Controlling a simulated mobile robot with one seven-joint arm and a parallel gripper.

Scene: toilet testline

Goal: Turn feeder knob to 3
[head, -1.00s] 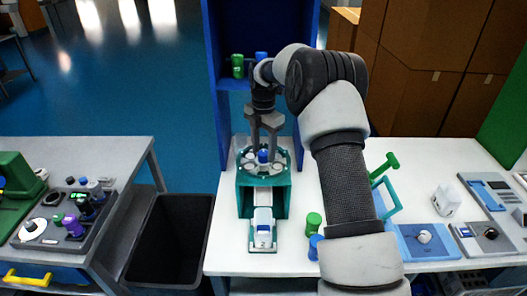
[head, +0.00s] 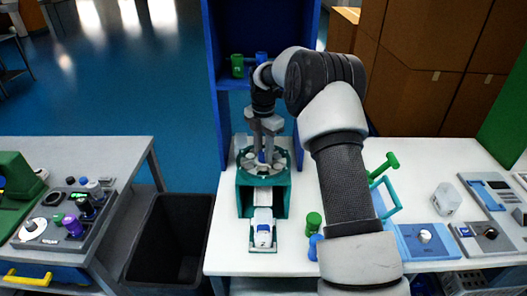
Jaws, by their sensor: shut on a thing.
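The feeder (head: 243,198) is a teal box on the white table, with a round grey disc (head: 249,168) of several pockets on top. Its blue knob (head: 262,157) stands at the disc's centre and is mostly hidden by the fingers. My gripper (head: 263,155) points down from above and is shut on the blue knob. Any numbers or pointer on the knob are too small or hidden to read. A white piece with a blue patch (head: 263,226) lies in the feeder's front chute.
Green (head: 314,222) and blue cylinders stand right of the chute, near my arm. A blue panel with a white knob (head: 425,237) lies further right. A blue shelf (head: 212,100) rises behind the feeder. A black bin (head: 165,240) stands left of the table.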

